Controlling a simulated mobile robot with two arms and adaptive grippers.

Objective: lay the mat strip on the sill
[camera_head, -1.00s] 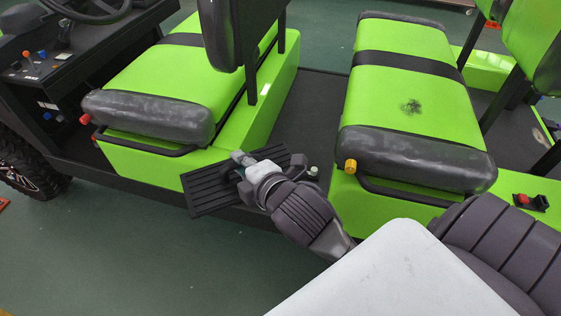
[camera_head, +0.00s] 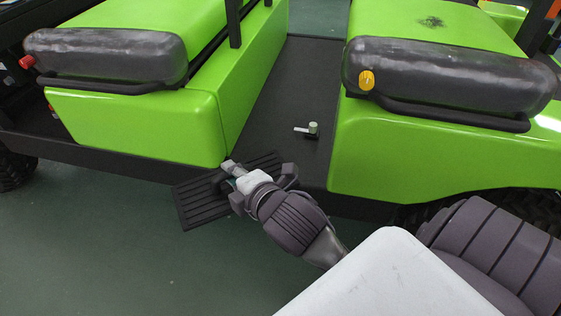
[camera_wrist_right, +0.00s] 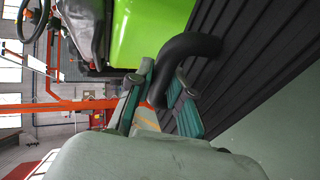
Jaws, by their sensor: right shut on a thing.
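The mat strip (camera_head: 196,204) is a dark ribbed panel, slightly tilted in the head view. My right gripper (camera_head: 238,180) is shut on it. In the right wrist view, my fingers (camera_wrist_right: 164,78) close around a black curved handle (camera_wrist_right: 187,48), with the ribbed mat strip (camera_wrist_right: 262,45) beside it. The sill (camera_head: 350,205) is the dark lower edge of the cart's side, below the opening between two green seat bases. The mat overlaps this edge in the picture; I cannot tell whether they touch. My left gripper is out of view.
A small upright pale knob with a lever (camera_head: 313,128) stands on the dark cart floor (camera_head: 285,95). Green seat bases (camera_head: 140,125) flank the opening, with black rails under the cushions. The green ground (camera_head: 100,240) in front is clear.

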